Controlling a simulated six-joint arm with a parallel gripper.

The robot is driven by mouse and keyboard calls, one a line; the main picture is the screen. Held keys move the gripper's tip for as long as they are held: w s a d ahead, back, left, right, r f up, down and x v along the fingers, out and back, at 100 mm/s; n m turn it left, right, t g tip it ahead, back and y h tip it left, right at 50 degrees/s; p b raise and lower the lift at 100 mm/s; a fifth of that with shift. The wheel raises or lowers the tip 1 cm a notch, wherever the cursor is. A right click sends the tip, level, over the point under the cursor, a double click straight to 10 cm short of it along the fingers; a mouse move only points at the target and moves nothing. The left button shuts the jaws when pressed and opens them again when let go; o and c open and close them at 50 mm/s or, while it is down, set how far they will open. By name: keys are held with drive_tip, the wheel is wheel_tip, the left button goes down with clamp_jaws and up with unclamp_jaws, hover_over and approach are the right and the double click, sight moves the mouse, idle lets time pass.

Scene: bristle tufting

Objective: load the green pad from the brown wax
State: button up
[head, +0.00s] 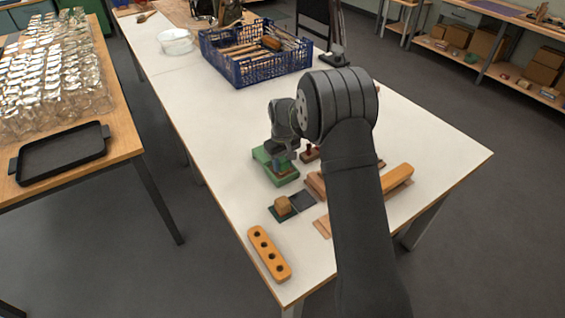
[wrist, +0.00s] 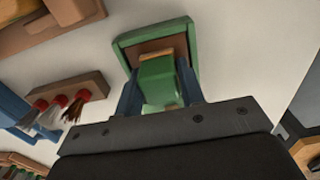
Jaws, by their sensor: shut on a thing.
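My gripper (wrist: 160,92) has its two blue fingers shut on a green block, the green pad (wrist: 158,75). The pad is over or against a green-rimmed tray (wrist: 126,42) whose inside shows brown wax (wrist: 136,48). I cannot tell whether pad and wax touch. In the head view my gripper (head: 281,165) is low at the green tray (head: 262,156), and the pad is not clear there. The pad hides part of the wax.
A brown block (wrist: 90,82) with several red-bound bristle tufts (wrist: 60,99) lies close by, left in the wrist view. A tan block (head: 282,204) sits on a dark green square beside a grey square (head: 303,199). An orange holed bar (head: 268,253) lies nearer. A blue crate (head: 255,65) stands behind.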

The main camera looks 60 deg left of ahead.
sight(283, 159)
drive_tip(key=shift+r, duration=3.5)
drive_tip(key=shift+w, duration=0.1)
drive_tip(key=w+d+m, duration=0.1)
drive_tip(key=w+d, duration=0.3)
drive_tip(key=w, duration=0.1)
drive_tip(key=w+d+f+m, duration=0.1)
drive_tip(key=w+d+m, duration=0.1)
drive_tip(key=w, duration=0.3)
drive_tip(key=w+d+m, duration=0.2)
drive_tip(key=w+d, duration=0.3)
drive_tip(key=w, duration=0.1)
drive_tip(key=shift+d+f, duration=0.15)
drive_tip(key=shift+d, duration=0.15)
drive_tip(key=w+d+f+m, duration=0.1)
drive_tip(key=w+d+m, duration=0.2)
drive_tip(key=w+d, duration=0.45)
drive_tip(key=w+d+m, duration=0.3)
drive_tip(key=w+d, duration=0.2)
drive_tip(key=d, duration=0.5)
drive_tip(key=s+d+f+m, duration=0.1)
drive_tip(key=d+f+m, duration=0.2)
drive_tip(key=d, duration=1.3)
drive_tip(key=s+d+f+m, duration=0.1)
drive_tip(key=d+f+m, duration=0.3)
drive_tip(key=d, duration=1.3)
wheel_tip(283, 159, down, 2)
drive_tip(key=shift+f, duration=0.1)
